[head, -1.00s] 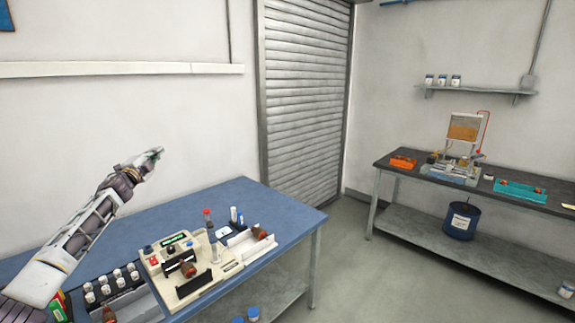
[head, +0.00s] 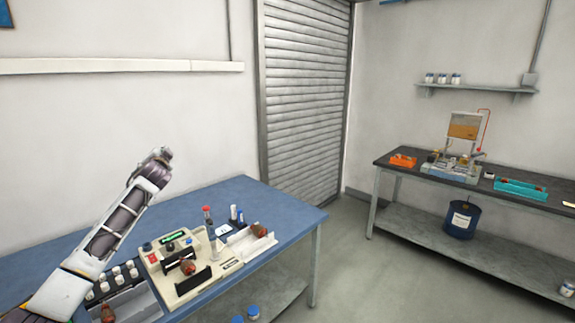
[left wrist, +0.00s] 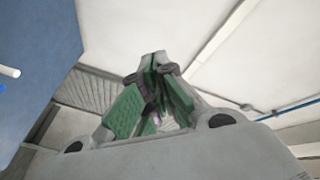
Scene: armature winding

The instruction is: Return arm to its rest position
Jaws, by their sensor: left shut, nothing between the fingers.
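My left arm rises from the lower left of the head view, above the blue table (head: 120,232). Its hand end is turned away there, so the fingers are hidden in that view. In the left wrist view my left gripper (left wrist: 155,62) shows with its green-padded fingertips together and nothing between them. Wall, ceiling and shutter lie behind it, and a blue surface fills the upper left. My right gripper is in neither view.
A beige machine (head: 185,264) stands on the blue table, with a grey tray (head: 140,306) of white-capped jars to its left. A white holder (head: 250,246) with a copper-brown part is on its right. A dark workbench (head: 400,165) stands at the far right. The table's back is clear.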

